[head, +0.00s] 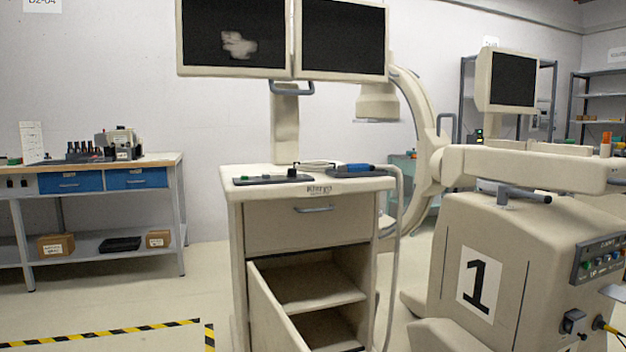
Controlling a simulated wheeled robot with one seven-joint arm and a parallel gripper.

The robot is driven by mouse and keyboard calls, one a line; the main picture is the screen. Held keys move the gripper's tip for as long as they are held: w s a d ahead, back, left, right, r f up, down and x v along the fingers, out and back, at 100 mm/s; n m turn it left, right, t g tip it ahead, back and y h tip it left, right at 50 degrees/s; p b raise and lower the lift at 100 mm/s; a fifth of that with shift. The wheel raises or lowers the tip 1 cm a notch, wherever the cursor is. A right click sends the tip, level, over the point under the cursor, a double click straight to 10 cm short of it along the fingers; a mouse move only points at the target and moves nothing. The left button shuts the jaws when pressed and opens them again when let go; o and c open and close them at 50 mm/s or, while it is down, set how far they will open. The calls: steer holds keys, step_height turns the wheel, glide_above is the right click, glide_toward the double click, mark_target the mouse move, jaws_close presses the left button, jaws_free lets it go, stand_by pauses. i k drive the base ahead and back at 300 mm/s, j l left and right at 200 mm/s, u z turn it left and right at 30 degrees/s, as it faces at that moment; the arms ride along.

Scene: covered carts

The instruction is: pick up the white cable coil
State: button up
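A thin white looped thing that looks like the white cable coil (317,164) lies on the top of the beige cart (310,230), near its back edge. It is small and partly hard to make out. It lies between a dark control panel (270,179) on the left and a dark pad with a blue object (356,169) on the right. My gripper is not in view.
Two dark monitors (342,38) stand on a post behind the cart top. The cart's lower door (275,310) hangs open. A large machine marked 1 (480,285) stands close on the right. A workbench (100,180) is on the left, with clear floor (212,290) between.

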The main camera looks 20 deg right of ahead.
mark_target(311, 166)
steer(key=i+j, duration=0.85)
steer(key=i+l, duration=0.05)
steer(key=i, duration=0.05)
